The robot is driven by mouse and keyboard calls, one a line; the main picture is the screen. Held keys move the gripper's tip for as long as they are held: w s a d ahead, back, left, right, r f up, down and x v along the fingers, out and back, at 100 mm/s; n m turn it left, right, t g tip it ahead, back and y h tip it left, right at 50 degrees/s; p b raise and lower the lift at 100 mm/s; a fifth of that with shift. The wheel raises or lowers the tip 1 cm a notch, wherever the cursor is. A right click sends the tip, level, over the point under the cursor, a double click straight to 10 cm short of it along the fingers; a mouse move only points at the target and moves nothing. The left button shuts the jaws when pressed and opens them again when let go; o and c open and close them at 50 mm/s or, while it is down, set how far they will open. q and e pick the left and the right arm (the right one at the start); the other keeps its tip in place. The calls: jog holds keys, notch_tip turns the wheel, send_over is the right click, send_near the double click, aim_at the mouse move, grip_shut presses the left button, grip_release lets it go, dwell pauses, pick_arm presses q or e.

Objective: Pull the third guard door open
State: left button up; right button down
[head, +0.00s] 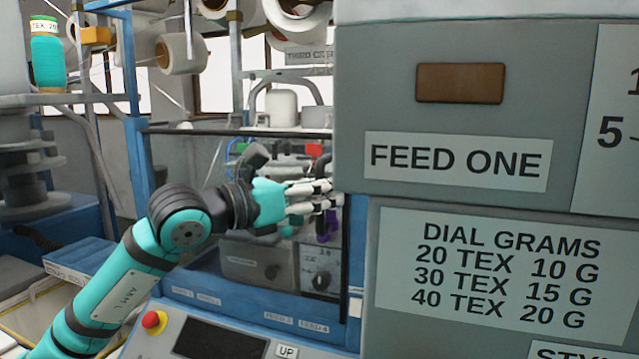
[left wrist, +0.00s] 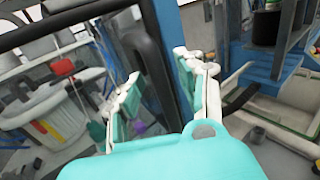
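The guard door is a clear panel in a dark frame (head: 215,133); in the left wrist view its dark frame (left wrist: 72,20) runs across the upper left. It looks shut, though its edge is partly hidden. Its black bar handle (head: 323,165) stands upright near the door's right side and shows large in the left wrist view (left wrist: 148,65). My left gripper (head: 328,196) is at the handle's lower part. In the left wrist view its white and teal fingers (left wrist: 160,95) are apart, with the handle between them; contact is unclear. My right gripper is out of view.
A grey cabinet (head: 380,110) labelled FEED ONE stands close on the right, near my left fingertips. A control panel (head: 222,338) with a red button (head: 153,320) lies below. A blue post (head: 135,110) and yarn cones (head: 180,53) are at the left and above.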

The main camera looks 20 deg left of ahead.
pick_arm(q)
grip_shut()
dwell(0.6)
